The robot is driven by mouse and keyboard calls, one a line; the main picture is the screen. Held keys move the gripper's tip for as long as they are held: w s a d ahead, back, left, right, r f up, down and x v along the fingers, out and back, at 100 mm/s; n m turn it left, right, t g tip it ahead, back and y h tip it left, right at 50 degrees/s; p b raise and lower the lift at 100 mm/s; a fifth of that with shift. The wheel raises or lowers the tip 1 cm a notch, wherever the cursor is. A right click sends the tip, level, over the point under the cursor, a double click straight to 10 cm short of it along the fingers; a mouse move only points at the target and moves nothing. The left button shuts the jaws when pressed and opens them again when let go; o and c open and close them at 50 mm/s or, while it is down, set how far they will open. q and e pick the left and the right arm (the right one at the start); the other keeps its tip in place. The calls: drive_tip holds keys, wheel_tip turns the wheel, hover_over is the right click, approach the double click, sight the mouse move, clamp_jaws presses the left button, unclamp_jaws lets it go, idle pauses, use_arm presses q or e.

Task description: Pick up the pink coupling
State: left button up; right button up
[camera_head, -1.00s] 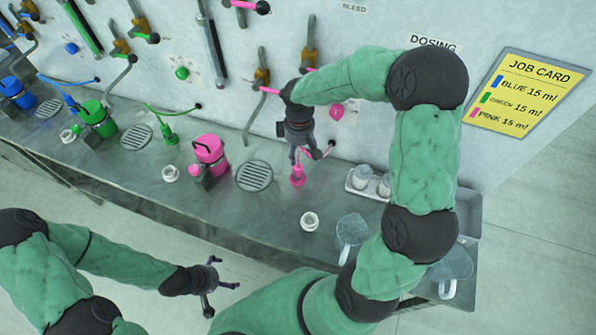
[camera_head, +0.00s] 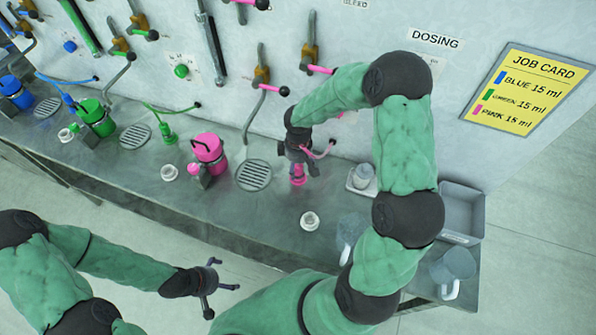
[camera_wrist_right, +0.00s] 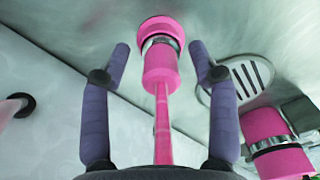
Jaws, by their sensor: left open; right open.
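The pink coupling (camera_head: 298,177) stands upright on the bench, with a metal band and a pink hose rising from its top, as the right wrist view (camera_wrist_right: 160,62) shows. My right gripper (camera_head: 299,165) is above it, pointing down. In the right wrist view its open fingers (camera_wrist_right: 160,58) lie on either side of the coupling, with a gap on each side; I see no contact. In the head view the gripper hides the coupling's upper part. My left gripper (camera_head: 219,276) is open and empty, in front of the bench.
A pink canister (camera_head: 208,152) and a round drain grate (camera_head: 254,175) are left of the coupling. A white cup (camera_head: 309,221) stands in front. A small tray (camera_head: 360,183), clear jugs (camera_head: 452,266) and a grey bin (camera_head: 461,212) are right. The valve wall is close behind.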

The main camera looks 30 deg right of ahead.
clamp_jaws()
drive_tip(key=shift+r, duration=0.1)
drive_tip(key=shift+r, duration=0.4)
wheel_tip(320, 180, up, 2)
drive_tip(key=shift+r+p, duration=0.1)
drive_tip(key=shift+p, duration=0.2)
drive_tip(key=s+a+r+p, duration=0.1)
drive_tip(key=s+a+r, duration=0.6)
drive_tip(key=a+r, duration=0.3)
drive_tip(key=shift+s+a, duration=0.15)
drive_tip(key=shift+a, duration=0.9)
